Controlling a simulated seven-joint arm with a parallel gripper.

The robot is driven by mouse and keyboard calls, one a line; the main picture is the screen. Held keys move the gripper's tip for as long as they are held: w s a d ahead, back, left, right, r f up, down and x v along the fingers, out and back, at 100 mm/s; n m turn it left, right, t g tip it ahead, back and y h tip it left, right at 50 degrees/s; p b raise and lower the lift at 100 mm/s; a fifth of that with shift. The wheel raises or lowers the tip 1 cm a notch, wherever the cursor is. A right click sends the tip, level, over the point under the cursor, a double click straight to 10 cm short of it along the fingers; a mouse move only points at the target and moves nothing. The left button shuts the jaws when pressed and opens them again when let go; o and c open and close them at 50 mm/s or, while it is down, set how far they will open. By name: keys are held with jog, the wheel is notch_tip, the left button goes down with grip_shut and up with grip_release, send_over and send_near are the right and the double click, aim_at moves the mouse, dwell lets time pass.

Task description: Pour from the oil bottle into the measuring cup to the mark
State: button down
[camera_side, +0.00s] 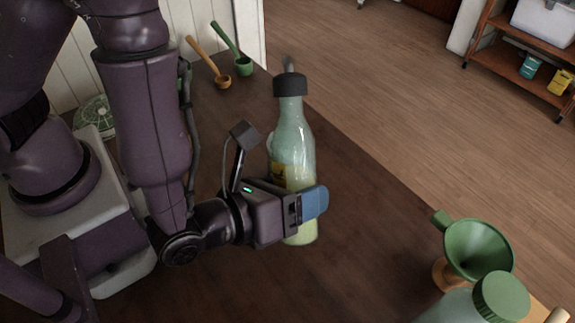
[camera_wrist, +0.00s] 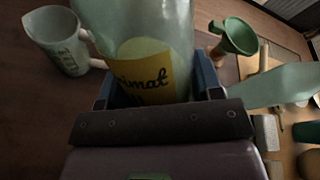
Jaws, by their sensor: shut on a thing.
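The oil bottle (camera_side: 292,140) is pale green glass with a dark cap, a thin spout and a yellow label; it stands roughly upright. My gripper (camera_side: 308,204) is shut on its lower body with blue fingers. In the wrist view the bottle (camera_wrist: 150,35) fills the space between the fingers (camera_wrist: 160,92), its label facing me. I cannot tell whether its base touches the table. The measuring cup (camera_wrist: 62,45), a pale jug with a handle and printed marks, stands to the left of the bottle in the wrist view, apart from my gripper. I cannot make it out clearly in the side view.
A green funnel (camera_side: 476,248) on a wooden stand and a green-capped bottle (camera_side: 500,298) are at the lower right. Two scoops, wooden (camera_side: 220,80) and green (camera_side: 243,67), lie at the back. The dark table (camera_side: 355,215) is clear right of the oil bottle.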

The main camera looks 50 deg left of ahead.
aim_at(301, 168)
jog(key=shift+r+m+t+y, duration=0.4)
jog(key=shift+r+m+t, duration=0.2)
jog(key=shift+r+m, duration=0.3)
jog(key=shift+r, duration=0.1)
notch_tip(301, 168, up, 4)
jog(key=m+t, duration=0.2)
jog(key=m, duration=0.1)
jog(key=shift+f+y, duration=0.25)
jog(key=shift+y, duration=0.05)
